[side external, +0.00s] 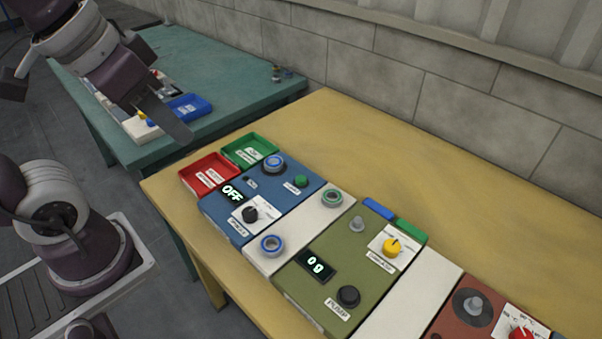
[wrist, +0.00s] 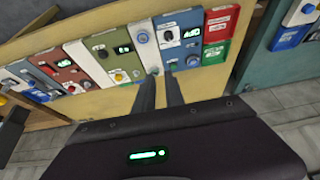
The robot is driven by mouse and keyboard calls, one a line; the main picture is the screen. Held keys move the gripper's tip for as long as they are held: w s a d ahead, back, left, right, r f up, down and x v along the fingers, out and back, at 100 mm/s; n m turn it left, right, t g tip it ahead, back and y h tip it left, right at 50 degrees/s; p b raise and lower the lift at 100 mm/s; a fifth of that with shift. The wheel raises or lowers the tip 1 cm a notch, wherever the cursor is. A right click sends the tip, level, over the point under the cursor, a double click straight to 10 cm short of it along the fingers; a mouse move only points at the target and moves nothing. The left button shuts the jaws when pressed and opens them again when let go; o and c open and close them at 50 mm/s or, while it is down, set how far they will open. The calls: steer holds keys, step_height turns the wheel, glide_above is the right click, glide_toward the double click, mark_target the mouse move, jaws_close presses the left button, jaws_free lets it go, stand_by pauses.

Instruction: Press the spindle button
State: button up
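The blue panel (side external: 262,200) carries a lit display reading OFF (side external: 232,193), a black knob (side external: 250,214), a round green button (side external: 300,181) and a blue-ringed round control (side external: 274,163). Its labels are too small to read, so I cannot tell which control is the spindle button. My gripper (side external: 178,132) is in the air, above and left of the panels, touching nothing. In the wrist view, its two fingers (wrist: 161,76) are slightly apart with nothing between them.
Red (side external: 208,174) and green (side external: 250,150) trays adjoin the blue panel. A white strip with ringed controls (side external: 271,245), an olive panel (side external: 350,262) with a black button labelled PUMP (side external: 348,296), and a red panel (side external: 450,318) follow to the right. The yellow table's back (side external: 420,165) is clear.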

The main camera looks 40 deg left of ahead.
steer(key=shift+g, duration=0.8)
steer(key=w, duration=0.8)
steer(key=shift+w+a+r, duration=0.3)
steer(key=shift+a+r, duration=0.05)
steer(key=shift+r, duration=0.05)
jaws_close()
steer(key=g, duration=0.4)
glide_above(302, 178)
step_height(302, 178, down, 16)
steer(key=shift+a+r, duration=0.1)
step_height(302, 178, down, 14)
